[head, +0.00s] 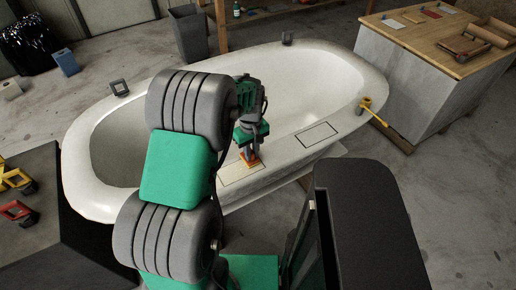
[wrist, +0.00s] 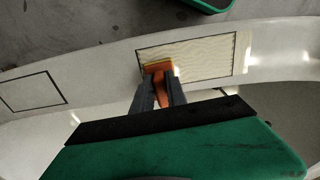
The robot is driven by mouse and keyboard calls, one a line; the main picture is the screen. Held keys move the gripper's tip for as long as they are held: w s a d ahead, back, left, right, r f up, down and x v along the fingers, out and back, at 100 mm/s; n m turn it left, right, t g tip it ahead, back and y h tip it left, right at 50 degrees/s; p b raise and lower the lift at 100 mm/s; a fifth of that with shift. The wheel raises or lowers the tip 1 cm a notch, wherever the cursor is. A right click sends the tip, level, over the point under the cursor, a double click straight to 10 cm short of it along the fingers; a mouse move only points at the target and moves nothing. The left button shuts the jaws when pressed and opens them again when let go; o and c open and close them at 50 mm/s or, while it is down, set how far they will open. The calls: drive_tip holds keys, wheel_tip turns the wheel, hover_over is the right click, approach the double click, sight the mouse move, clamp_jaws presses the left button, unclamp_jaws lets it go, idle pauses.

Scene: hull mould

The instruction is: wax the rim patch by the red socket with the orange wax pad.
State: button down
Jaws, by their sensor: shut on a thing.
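The white tub-shaped hull mould (head: 95,195) has outlined patches on its near rim. My gripper (head: 250,155) is shut on the orange wax pad (head: 252,163), over the left rim patch (head: 236,176). In the wrist view, my gripper (wrist: 158,84) holds the pad (wrist: 158,68) at the lower left edge of that patch (wrist: 205,52). Wavy pale yellow streaks cover much of this patch. Whether the pad touches the surface is hard to tell. The other patch (head: 316,134) looks plain, also in the wrist view (wrist: 30,92). I cannot make out a red socket on the rim; my arm hides part of it.
A yellow-handled tool (head: 375,113) sits at the rim's right end. Dark grey fittings (head: 120,88) (head: 287,39) stand on the far rim. A dark bench (head: 40,235) at left holds a red piece (head: 16,211) and yellow pieces. A wood-topped workbench (head: 420,45) stands back right.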

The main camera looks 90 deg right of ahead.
drive_tip(key=shift+w+a+p, duration=0.35)
drive_tip(key=shift+w+a, duration=0.75)
drive_tip(key=shift+w, duration=0.75)
drive_tip(key=shift+w+a+p, duration=0.4)
drive_tip(key=shift+w+a, duration=0.75)
drive_tip(key=shift+w, duration=0.75)
drive_tip(key=shift+w+a+p, duration=0.35)
drive_tip(key=shift+w+a, duration=0.75)
drive_tip(key=shift+w, duration=0.75)
wheel_tip(320, 180, up, 7)
drive_tip(key=p, duration=0.5)
